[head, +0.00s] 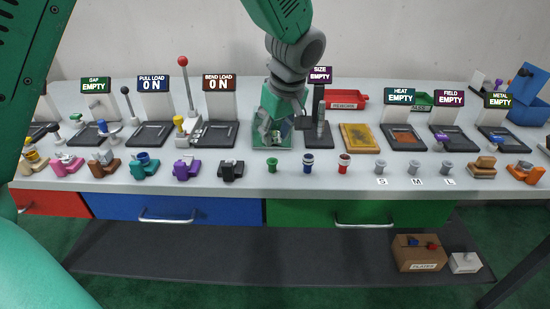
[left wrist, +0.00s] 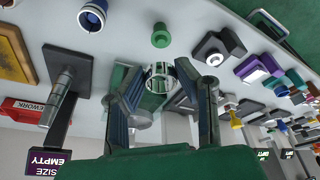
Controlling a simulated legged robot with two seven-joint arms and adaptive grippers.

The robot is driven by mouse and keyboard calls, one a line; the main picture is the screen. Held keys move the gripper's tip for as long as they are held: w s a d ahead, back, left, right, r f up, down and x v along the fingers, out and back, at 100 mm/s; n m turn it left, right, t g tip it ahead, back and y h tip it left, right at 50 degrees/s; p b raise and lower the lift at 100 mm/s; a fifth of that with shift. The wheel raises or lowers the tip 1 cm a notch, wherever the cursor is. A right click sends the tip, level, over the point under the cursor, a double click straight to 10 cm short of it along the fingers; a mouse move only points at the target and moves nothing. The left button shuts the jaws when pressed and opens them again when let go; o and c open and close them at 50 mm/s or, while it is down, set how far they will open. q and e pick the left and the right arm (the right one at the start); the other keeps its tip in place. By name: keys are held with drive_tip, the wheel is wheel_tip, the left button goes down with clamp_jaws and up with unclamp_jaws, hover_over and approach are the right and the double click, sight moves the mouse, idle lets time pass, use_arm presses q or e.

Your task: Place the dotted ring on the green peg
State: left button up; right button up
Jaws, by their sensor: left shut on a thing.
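The green peg (head: 272,165) stands upright near the front of the bench, left of a blue peg and a red peg. It also shows in the left wrist view (left wrist: 160,36), just beyond my fingertips. My left gripper (head: 276,136) points down over a green-edged station behind the green peg. In the left wrist view, its fingers (left wrist: 160,80) are shut on a small pale, metallic ring (left wrist: 158,68). The ring is apart from the green peg. Its dots are too small to make out. My right gripper is not in view.
A blue peg (head: 308,163) and a red peg (head: 344,162) stand to the right of the green peg. A black fixture (head: 231,171) is to its left. The SIZE station (head: 318,135) is close to the gripper's right. A red rework tray (head: 346,99) lies behind.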

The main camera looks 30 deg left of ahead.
sight(273, 160)
use_arm(q)
drive_tip(key=shift+f, duration=0.8)
drive_tip(key=shift+a+f, duration=0.3)
drive_tip(key=shift+f, duration=0.35)
drive_tip(key=x, duration=0.3)
drive_tip(key=shift+s+d+f+b, duration=0.2)
drive_tip(key=shift+s+b, duration=0.05)
drive_tip(key=shift+b, duration=0.05)
drive_tip(key=shift+d, duration=0.45)
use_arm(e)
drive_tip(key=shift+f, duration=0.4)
use_arm(q)
drive_tip(key=o, duration=1)
drive_tip(key=shift+a, duration=0.2)
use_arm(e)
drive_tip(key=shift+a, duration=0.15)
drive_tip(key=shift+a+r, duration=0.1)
use_arm(q)
drive_tip(key=shift+a, duration=0.1)
